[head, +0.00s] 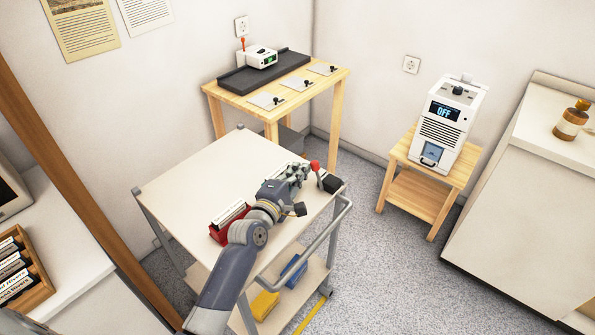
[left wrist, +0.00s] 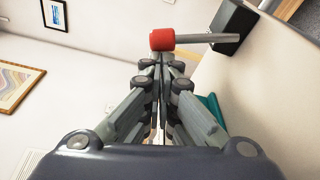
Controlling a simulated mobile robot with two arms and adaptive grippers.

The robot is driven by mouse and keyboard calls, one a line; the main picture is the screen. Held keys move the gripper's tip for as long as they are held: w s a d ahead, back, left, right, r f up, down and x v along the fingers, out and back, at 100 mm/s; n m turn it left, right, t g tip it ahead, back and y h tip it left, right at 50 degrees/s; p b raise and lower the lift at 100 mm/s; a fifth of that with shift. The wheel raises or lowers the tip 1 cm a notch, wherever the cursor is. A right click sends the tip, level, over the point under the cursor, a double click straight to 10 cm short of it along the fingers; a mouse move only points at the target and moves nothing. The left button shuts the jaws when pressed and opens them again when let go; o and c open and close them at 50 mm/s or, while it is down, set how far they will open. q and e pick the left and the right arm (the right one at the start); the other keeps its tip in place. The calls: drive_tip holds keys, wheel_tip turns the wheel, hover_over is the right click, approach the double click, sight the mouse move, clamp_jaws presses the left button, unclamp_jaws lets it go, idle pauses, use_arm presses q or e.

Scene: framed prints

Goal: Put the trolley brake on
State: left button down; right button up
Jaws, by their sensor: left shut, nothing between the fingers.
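The trolley (head: 187,183) has a pale top, grey posts and a curved grey push handle (head: 333,222) at its right end. At its right corner is a lever with a red knob (head: 315,165) on a black block (head: 331,184). In the left wrist view the red knob (left wrist: 162,40) ends a grey rod that runs right to the black block (left wrist: 232,28). My left gripper (head: 303,170) is shut and empty, over the trolley top beside the knob. Its fingertips (left wrist: 160,60) lie right at the knob; I cannot tell if they touch. My right gripper is out of view.
A red box of cards (head: 230,220) stands on the trolley top beside my left arm. Yellow (head: 265,304) and blue (head: 293,269) items lie on its lower shelf. A wooden table (head: 335,90) stands behind. The floor right of the trolley is clear (head: 385,260).

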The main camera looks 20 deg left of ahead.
sight(315, 164)
use_arm(q)
drive_tip(key=shift+d+r+m, duration=0.15)
drive_tip(key=shift+m, duration=0.15)
drive_tip(key=shift+s+d+r+m+p, duration=0.3)
drive_tip(key=shift+d+m, duration=0.25)
drive_tip(key=shift+m, duration=0.25)
drive_tip(key=m, duration=0.1)
drive_tip(key=d+m, duration=0.1)
drive_tip(key=d+r+m+t, duration=0.1)
drive_tip(key=shift+s+d, duration=0.1)
drive_tip(key=shift+s, duration=0.2)
drive_tip(key=shift+f, duration=0.1)
